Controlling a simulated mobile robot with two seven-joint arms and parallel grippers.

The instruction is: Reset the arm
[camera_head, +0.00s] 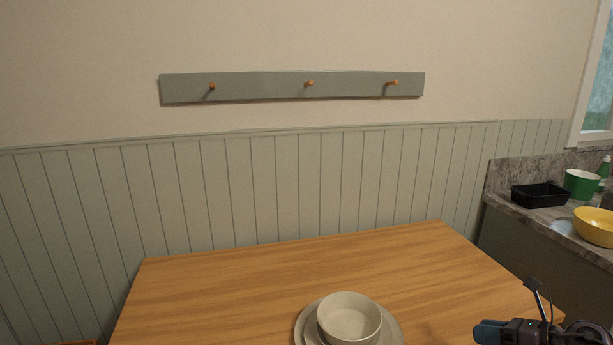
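Part of my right arm with its dark gripper (520,331) shows at the bottom right corner, over the table's right front side. A thin black piece sticks up from it and a blue-grey rounded end points left. Its fingers cannot be made out clearly, and I see nothing held. My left gripper is out of view. The wooden table (270,285) fills the lower middle. A pale bowl (349,317) stands on a grey plate (393,330) at the table's front, to the left of my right gripper and apart from it.
At the right, a stone counter (560,228) carries a black tray (540,195), a green pot (581,183), a yellow bowl (594,227) and a green bottle (604,170). A peg rail (260,88) is on the wall. The table's back and left are clear.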

